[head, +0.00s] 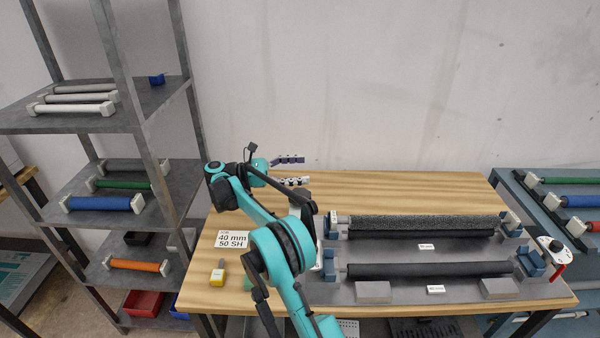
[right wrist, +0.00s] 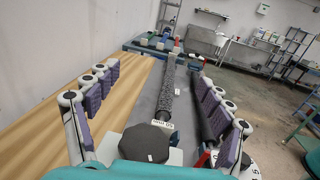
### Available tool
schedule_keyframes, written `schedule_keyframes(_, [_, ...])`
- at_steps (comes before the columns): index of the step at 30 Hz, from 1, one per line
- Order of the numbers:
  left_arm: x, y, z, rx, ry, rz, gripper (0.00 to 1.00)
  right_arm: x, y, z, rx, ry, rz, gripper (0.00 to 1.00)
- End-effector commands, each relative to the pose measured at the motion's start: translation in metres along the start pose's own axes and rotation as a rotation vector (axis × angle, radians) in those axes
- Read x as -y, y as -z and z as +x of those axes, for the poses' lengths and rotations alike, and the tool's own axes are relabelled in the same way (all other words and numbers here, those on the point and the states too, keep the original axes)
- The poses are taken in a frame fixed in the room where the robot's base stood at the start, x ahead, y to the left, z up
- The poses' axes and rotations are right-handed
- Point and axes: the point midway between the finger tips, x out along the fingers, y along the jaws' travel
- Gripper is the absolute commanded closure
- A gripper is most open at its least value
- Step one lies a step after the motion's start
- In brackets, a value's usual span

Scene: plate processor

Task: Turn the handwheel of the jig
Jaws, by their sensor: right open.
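The jig (head: 410,291) is a dark plate on the wooden table. It carries two long dark rollers, an upper one (head: 420,222) and a lower one (head: 430,269), in blue supports. A white disc-like part (head: 549,244) with a dark knob and a red lever (head: 559,273) sits at its right end. In the right wrist view a dark many-sided disc (right wrist: 147,143) is close, low between the fingers; I cannot tell whether it is the handwheel. My right gripper (head: 292,170) is open and empty, above the table, left of the rollers. My arm hides part of the jig's left end. My left gripper is not in view.
A card (head: 232,240) reading "40 mm 50 SH" and a yellow object (head: 217,275) are on the table's left. A grey shelf (head: 65,117) with coloured rollers stands at left. A blue rack (head: 535,200) with rollers is at right. The table's back strip is clear.

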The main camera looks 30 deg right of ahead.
Motion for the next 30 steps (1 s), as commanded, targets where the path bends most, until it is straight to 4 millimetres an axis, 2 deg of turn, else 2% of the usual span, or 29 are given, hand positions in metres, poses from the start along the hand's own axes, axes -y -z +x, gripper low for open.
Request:
schedule_keyframes(2, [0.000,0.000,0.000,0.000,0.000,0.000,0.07,-0.001,-0.002,0.000,0.007,-0.009,0.002,0.19])
schedule_keyframes(5, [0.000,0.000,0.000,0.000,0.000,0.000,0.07,-0.013,-0.017,0.000,0.066,-0.081,0.016,0.19])
schedule_keyframes(8, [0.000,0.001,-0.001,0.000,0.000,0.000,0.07,-0.040,-0.056,-0.009,0.219,-0.252,0.035,0.19])
schedule_keyframes(9, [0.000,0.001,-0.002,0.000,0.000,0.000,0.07,-0.053,-0.077,-0.020,0.308,-0.342,0.034,0.19])
schedule_keyframes(11, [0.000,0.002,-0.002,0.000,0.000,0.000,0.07,-0.070,-0.110,-0.044,0.465,-0.489,0.018,0.19])
schedule_keyframes(13, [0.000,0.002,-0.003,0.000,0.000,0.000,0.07,-0.084,-0.142,-0.085,0.665,-0.655,-0.030,0.19])
schedule_keyframes(14, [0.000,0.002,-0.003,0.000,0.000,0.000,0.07,-0.088,-0.152,-0.105,0.754,-0.721,-0.061,0.19])
schedule_keyframes(15, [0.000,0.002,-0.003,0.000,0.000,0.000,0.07,-0.090,-0.161,-0.134,0.873,-0.804,-0.108,0.19])
schedule_keyframes(17, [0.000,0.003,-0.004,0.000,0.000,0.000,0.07,-0.090,-0.166,-0.178,1.055,-0.917,-0.201,0.19])
schedule_keyframes(18, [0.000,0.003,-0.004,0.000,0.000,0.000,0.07,-0.087,-0.162,-0.207,1.176,-0.983,-0.275,0.19])
schedule_keyframes(20, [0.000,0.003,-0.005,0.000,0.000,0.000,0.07,-0.080,-0.147,-0.246,1.356,-1.067,-0.406,0.19])
schedule_keyframes(21, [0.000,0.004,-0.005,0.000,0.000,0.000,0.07,-0.073,-0.131,-0.268,1.474,-1.111,-0.508,0.19])
schedule_keyframes(23, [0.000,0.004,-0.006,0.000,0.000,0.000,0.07,-0.062,-0.099,-0.292,1.643,-1.160,-0.679,0.19])
schedule_keyframes(24, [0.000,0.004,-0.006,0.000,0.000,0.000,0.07,-0.053,-0.075,-0.301,1.749,-1.178,-0.807,0.19])
schedule_keyframes(26, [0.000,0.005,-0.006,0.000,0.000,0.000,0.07,-0.039,-0.034,-0.304,1.895,-1.184,-1.020,0.19])
schedule_keyframes(27, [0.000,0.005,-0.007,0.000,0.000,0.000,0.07,-0.030,-0.007,-0.299,1.978,-1.174,-1.172,0.19])
schedule_keyframes(29, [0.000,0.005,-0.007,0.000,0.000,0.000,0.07,-0.016,0.029,-0.281,2.078,-1.135,-1.406,0.19])
schedule_keyframes(30, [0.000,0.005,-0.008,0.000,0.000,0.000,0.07,-0.007,0.049,-0.265,2.123,-1.100,-1.554,0.19])
